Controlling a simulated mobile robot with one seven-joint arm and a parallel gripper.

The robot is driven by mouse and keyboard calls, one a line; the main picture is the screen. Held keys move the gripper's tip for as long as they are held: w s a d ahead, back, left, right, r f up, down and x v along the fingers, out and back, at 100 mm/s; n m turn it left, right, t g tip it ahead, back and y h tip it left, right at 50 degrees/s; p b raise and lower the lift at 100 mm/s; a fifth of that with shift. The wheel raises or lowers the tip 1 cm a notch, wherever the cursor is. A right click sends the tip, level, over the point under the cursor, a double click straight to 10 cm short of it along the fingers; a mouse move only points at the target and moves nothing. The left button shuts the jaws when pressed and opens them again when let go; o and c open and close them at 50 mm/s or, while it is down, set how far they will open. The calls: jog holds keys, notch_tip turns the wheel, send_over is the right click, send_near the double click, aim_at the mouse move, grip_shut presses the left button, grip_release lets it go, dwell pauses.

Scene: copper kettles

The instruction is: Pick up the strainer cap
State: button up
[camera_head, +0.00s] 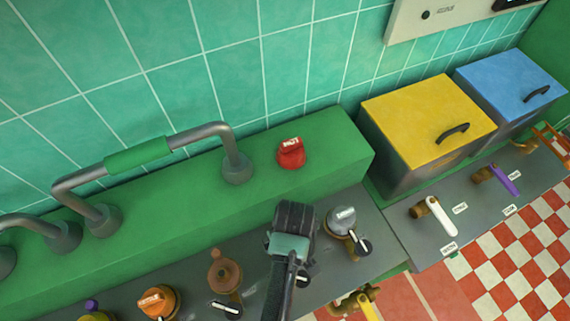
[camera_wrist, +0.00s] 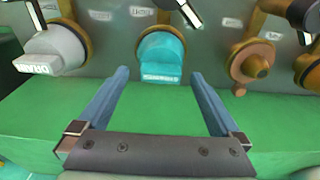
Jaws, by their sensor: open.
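The strainer cap (camera_wrist: 161,57) is a teal round cap with a raised, lettered block, seated on a brass fitting at the top middle of the wrist view. The small lettering is upside down and hard to read. My gripper (camera_wrist: 160,74) is open, its two blue fingers apart and pointing toward the cap. The cap lies between and just beyond the fingertips, with nothing held. In the head view my gripper (camera_head: 293,218) is over the grey counter by the green ledge. It hides most of the cap's place there.
A white drain cap (camera_wrist: 55,50) is left of the teal cap, and a copper fitting (camera_wrist: 250,65) right. Black-and-white levers sit close by. The green ledge (camera_head: 335,150) carries a red knob (camera_head: 291,154) and a bent pipe (camera_head: 231,150). Yellow (camera_head: 425,115) and blue (camera_head: 510,80) lidded boxes stand right.

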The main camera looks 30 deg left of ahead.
jog(key=shift+w+a+f, duration=0.1)
jog(key=shift+a+f, duration=0.05)
jog(key=shift+f, duration=0.65)
jog(key=shift+w+a+f, duration=0.1)
jog(key=shift+f, duration=0.7)
jog(key=c, duration=1.1)
